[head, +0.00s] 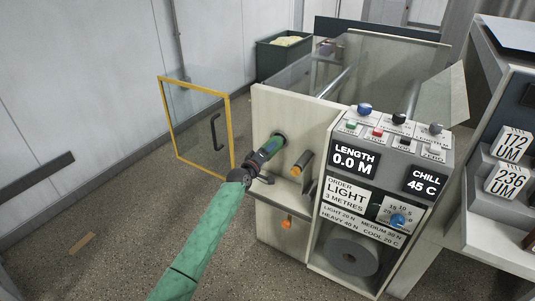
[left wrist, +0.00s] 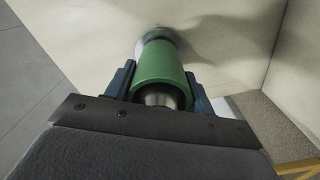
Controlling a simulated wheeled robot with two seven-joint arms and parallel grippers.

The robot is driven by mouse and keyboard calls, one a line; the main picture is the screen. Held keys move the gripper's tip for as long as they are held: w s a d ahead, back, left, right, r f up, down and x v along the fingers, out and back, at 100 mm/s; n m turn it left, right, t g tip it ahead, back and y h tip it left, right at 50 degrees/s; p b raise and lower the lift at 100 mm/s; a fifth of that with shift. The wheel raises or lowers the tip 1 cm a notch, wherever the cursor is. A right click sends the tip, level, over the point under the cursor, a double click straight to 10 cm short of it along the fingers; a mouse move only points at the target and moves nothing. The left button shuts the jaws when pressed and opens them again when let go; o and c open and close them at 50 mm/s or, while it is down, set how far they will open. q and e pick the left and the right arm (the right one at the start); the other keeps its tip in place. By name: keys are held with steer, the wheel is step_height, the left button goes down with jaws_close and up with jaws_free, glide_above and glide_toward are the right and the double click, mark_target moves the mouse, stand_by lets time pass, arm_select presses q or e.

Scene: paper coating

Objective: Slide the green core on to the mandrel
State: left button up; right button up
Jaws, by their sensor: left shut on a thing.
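The green core (head: 268,148) is at the pale side panel of the machine in the head view. In the left wrist view the green core (left wrist: 161,72) is a hollow tube pointing at the panel. The metal mandrel (left wrist: 160,97) shows inside the core's near opening, so the core appears to be around it. A metal collar shows at the core's far end, by the panel. My left gripper (head: 256,166) is shut on the core, with one blue-grey finger on each side of it in the left wrist view (left wrist: 159,86). My right gripper is not in view.
An orange-tipped spindle (head: 302,163) sticks out just right of the core. A yellow-framed clear door (head: 231,130) stands open to the left. The control panel (head: 377,160) with knobs and displays is to the right, above a grey roll (head: 349,252). The floor at left is mostly clear.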

arm_select(q)
steer(key=shift+w+d, duration=0.35)
steer(key=shift+w, duration=0.05)
steer(key=o, duration=1)
steer(key=shift+o, duration=0.2)
steer(key=b+v, duration=0.1)
steer(key=v, duration=0.6)
steer(key=shift+s+a, duration=0.25)
steer(key=shift+s, duration=0.05)
